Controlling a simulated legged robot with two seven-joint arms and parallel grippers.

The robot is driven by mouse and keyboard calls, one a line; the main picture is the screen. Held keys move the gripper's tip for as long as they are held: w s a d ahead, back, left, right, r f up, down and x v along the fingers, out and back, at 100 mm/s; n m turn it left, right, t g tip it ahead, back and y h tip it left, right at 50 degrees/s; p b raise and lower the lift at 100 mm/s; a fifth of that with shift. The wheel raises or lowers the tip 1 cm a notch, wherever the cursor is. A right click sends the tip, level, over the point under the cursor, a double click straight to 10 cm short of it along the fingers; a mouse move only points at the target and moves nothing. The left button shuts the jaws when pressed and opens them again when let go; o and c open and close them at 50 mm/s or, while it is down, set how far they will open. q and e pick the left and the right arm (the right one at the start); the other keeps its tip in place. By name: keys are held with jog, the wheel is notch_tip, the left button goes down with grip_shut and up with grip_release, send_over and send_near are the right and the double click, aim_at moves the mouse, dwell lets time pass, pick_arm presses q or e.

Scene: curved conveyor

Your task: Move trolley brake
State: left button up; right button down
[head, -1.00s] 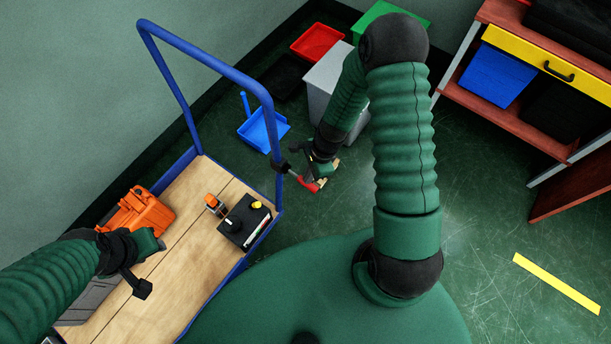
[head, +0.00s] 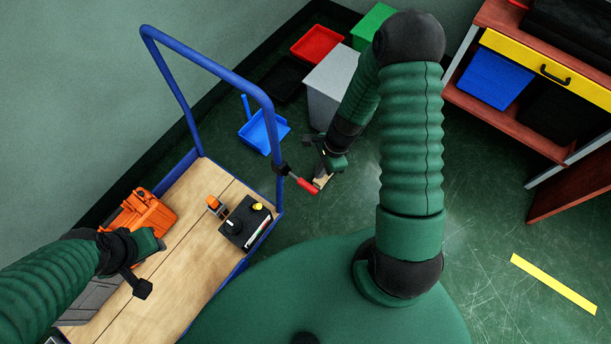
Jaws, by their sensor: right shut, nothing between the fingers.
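The trolley (head: 178,268) has a wooden deck and a tall blue tube handle (head: 222,73). The brake is a red lever (head: 305,186) on a black clamp (head: 281,169) at the handle's right upright, and it slants down to the right. My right gripper (head: 321,183) is shut and empty at the lever's free end. Whether it touches the lever is unclear. My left gripper (head: 160,244) is over the deck beside an orange case (head: 150,212). Its fingers are too hidden to tell their state.
A black box with a yellow button (head: 240,222) and a small orange tool (head: 215,206) sit on the deck. A blue dustpan (head: 264,131), grey bin (head: 325,88) and red bin (head: 317,42) stand behind. A workbench (head: 500,110) stands at right. Open floor lies between.

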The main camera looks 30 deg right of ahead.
jog(key=p+v, duration=0.3)
jog(key=v, duration=1.1)
jog(key=shift+d+r+p, duration=0.15)
jog(key=shift+r+p, duration=0.2)
jog(key=shift+p, duration=0.05)
jog(key=shift+s, duration=0.15)
